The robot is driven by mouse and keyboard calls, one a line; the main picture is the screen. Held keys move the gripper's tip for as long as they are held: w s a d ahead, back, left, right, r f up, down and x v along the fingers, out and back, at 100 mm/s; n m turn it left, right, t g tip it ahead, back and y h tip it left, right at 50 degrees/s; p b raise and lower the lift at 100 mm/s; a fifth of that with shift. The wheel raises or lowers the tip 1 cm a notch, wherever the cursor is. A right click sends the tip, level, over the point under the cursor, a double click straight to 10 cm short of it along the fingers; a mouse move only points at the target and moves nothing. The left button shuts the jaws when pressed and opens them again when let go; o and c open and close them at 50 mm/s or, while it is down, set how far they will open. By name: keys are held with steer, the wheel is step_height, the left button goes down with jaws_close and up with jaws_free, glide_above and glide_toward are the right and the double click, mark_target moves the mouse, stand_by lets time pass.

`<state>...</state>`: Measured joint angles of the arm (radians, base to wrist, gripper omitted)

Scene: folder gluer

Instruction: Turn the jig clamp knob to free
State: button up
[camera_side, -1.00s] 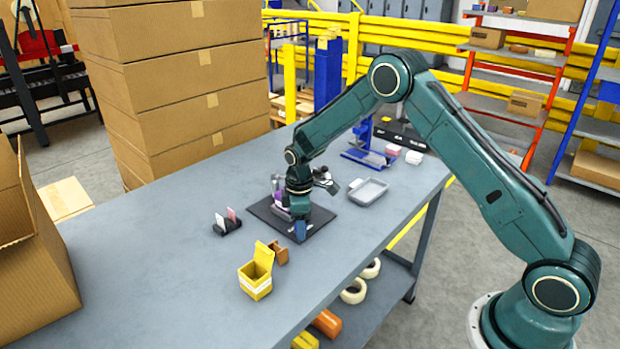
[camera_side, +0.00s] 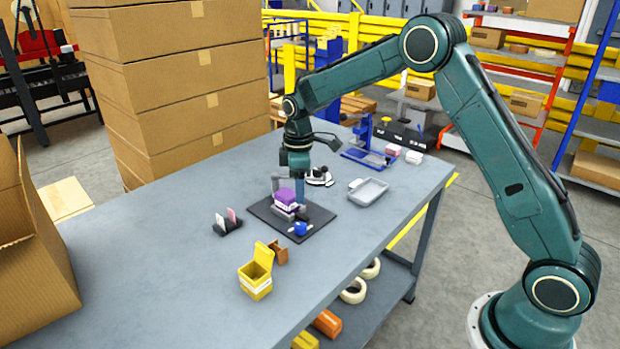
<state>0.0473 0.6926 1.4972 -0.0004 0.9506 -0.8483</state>
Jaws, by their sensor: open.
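The jig clamp knob (camera_side: 300,229) is a small blue knob at the front of the jig, on the black base plate (camera_side: 320,216). A purple box (camera_side: 285,197) sits in the grey jig (camera_side: 278,184) behind the knob. My gripper (camera_side: 299,201) points down above and behind the knob, apart from it, beside the purple box in the picture. It is open and holds nothing that I can see. Its fingers partly overlap the jig in this view. The knob's setting is too small to read.
A yellow open box (camera_side: 256,280) and a small brown holder (camera_side: 279,253) stand in front. A black card holder (camera_side: 228,226) is at left. A grey tray (camera_side: 369,190) and a blue stand (camera_side: 367,146) are at right.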

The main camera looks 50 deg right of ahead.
steer(key=shift+r, duration=1.1)
steer(key=s+a+r+m+t, duration=0.25)
steer(key=s+r+m, duration=0.25)
steer(key=s+r, duration=1.15)
steer(key=s+m+t, duration=0.3)
steer(key=s+m, duration=0.1)
steer(key=s, duration=1.4)
steer(key=shift+s+f, duration=0.25)
steer(key=shift+f, duration=0.15)
